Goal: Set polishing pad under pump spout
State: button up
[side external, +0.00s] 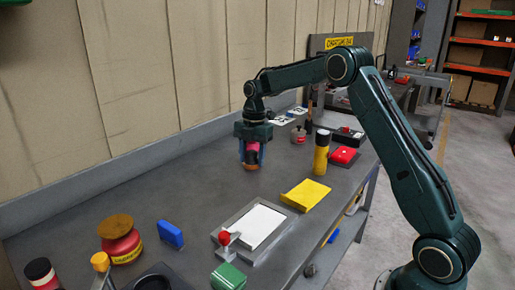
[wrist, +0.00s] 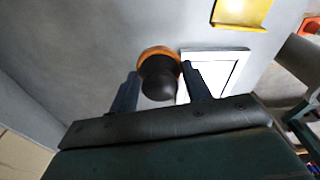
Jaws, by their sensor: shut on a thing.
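My gripper (side external: 250,158) is shut on a round orange-and-black piece, which I take to be the polishing pad (side external: 250,166). It is close above the grey bench, and I cannot tell whether it touches. In the wrist view, the piece (wrist: 157,86) has a black rounded knob and an orange rim, between the two dark fingers of my gripper (wrist: 160,80). I cannot make out a pump spout for certain. A red-knobbed fixture (side external: 226,240) stands at the near edge of a white panel in a grey frame (side external: 214,236).
A yellow tray (side external: 306,195) lies right of my gripper, near a yellow-and-black bottle (side external: 321,152) and a red item (side external: 344,155). A blue block (side external: 170,234), a red jar (side external: 121,246) and a green block (side external: 228,277) stand in front. The bench between is clear.

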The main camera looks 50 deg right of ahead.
jog(key=shift+a, duration=0.15)
jog(key=a+m, duration=0.2)
jog(key=shift+s+f+m, duration=0.2)
jog(key=shift+f+m, duration=0.1)
jog(key=shift+f, duration=0.1)
jog(key=s+a+f+m, duration=0.1)
jog(key=a+m, duration=0.1)
jog(key=m, duration=0.1)
jog(key=s+a+f+m, duration=0.1)
jog(key=a+m, duration=0.2)
jog(key=m, duration=0.1)
jog(key=s+a+f+m+t, duration=0.1)
jog(key=a+m, duration=0.1)
jog(key=m, duration=0.1)
jog(key=shift+s+a+f+h, duration=0.2)
jog(key=shift+s+f+h, duration=0.1)
jog(key=shift+h, duration=0.1)
jog(key=s+a+m, duration=0.1)
jog(key=m, duration=0.1)
jog(key=s+a+f+m, duration=0.1)
jog(key=m, duration=0.1)
jog(key=shift+s+a+f+m+t+h, duration=0.15)
jog(key=shift+s+a+f+m, duration=0.15)
jog(key=shift+s+m, duration=0.45)
jog(key=shift+s+a+f+m+t+h, duration=0.15)
jog(key=shift+s+a+m, duration=0.2)
jog(key=shift+m, duration=0.7)
jog(key=shift+w, duration=0.15)
